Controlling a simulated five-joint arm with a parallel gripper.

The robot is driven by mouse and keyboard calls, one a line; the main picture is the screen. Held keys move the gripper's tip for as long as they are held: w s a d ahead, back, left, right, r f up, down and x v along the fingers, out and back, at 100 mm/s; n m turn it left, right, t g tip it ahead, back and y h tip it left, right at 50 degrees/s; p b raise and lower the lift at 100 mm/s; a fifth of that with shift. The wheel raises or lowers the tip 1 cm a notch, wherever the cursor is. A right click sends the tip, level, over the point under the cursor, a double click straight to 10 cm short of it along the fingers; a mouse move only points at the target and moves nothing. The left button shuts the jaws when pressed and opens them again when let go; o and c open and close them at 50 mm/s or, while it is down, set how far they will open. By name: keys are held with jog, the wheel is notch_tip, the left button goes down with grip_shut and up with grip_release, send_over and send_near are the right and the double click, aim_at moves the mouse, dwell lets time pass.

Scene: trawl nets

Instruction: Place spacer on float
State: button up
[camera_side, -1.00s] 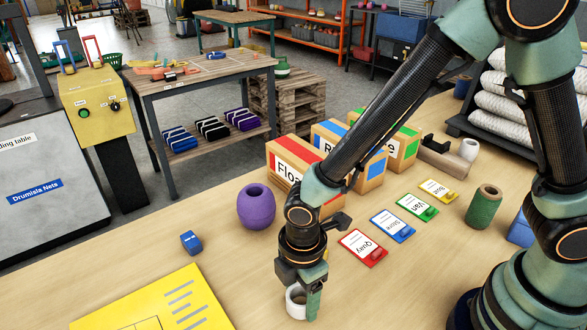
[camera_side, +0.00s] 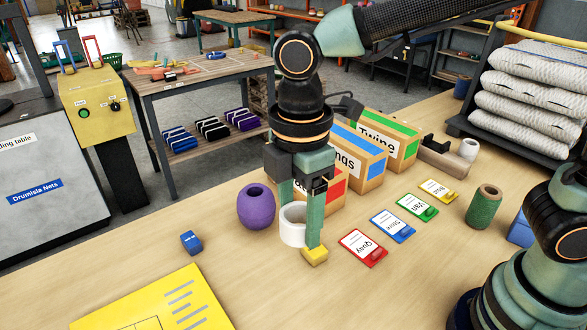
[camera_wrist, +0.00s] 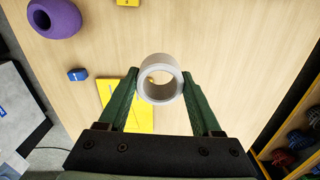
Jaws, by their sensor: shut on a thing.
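The spacer, a short white ring (camera_side: 293,225), is held between the fingers of my gripper (camera_side: 300,228), clear above the table. In the wrist view the pale ring (camera_wrist: 160,79) sits between both green fingertips (camera_wrist: 160,85) with its hole facing the camera. The float, a purple rounded body with a hole in its top (camera_side: 257,207), stands on the table just left of my gripper in the side view. It also shows at the top left of the wrist view (camera_wrist: 55,18), apart from the ring.
A yellow block (camera_side: 315,257) lies below my gripper. A blue block (camera_side: 191,242) and a yellow sheet (camera_side: 155,305) lie at the left. Labelled boxes (camera_side: 375,150) stand behind my gripper. Coloured cards (camera_side: 362,247) and a green spool (camera_side: 484,207) are at the right.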

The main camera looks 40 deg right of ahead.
jog(key=w+r, duration=0.3)
jog(key=w, duration=0.4)
jog(key=w+r, duration=0.4)
jog(key=w, duration=0.4)
notch_tip(320, 180, up, 3)
send_over(255, 191)
jog(key=shift+n, duration=0.4)
notch_tip(255, 191, down, 20)
jog(key=shift+f, duration=0.1)
jog(key=shift+f, duration=0.1)
jog(key=o, duration=1.4)
jog(key=shift+c, duration=0.2)
